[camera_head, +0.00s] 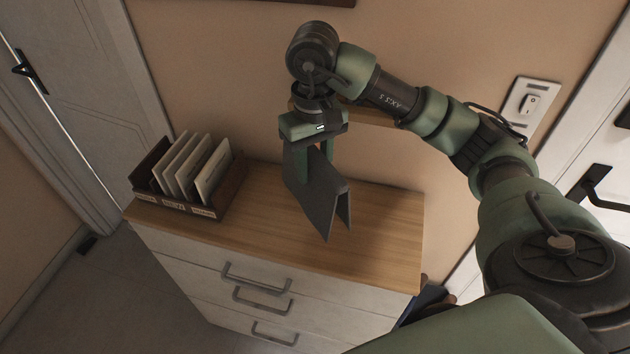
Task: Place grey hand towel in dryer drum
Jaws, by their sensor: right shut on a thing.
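My right gripper (316,150) is shut on a dark grey, folded, stiff-looking piece, which I take to be the grey hand towel (318,192). The towel hangs from the fingers in an inverted V, with its lower edges pointing down and toward the front. It is over the wooden top of a dresser; I cannot tell whether its lowest edge touches the top. The upper part of the towel is partly hidden by the fingers. My left gripper is not in view. No dryer drum shows in this view.
The dresser (385,235) has a wooden top and pale drawers with dark handles. A wooden file box (205,205) with several upright folders stands on its left. A light switch (531,104) is on the wall. Doors show at left (75,75) and right.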

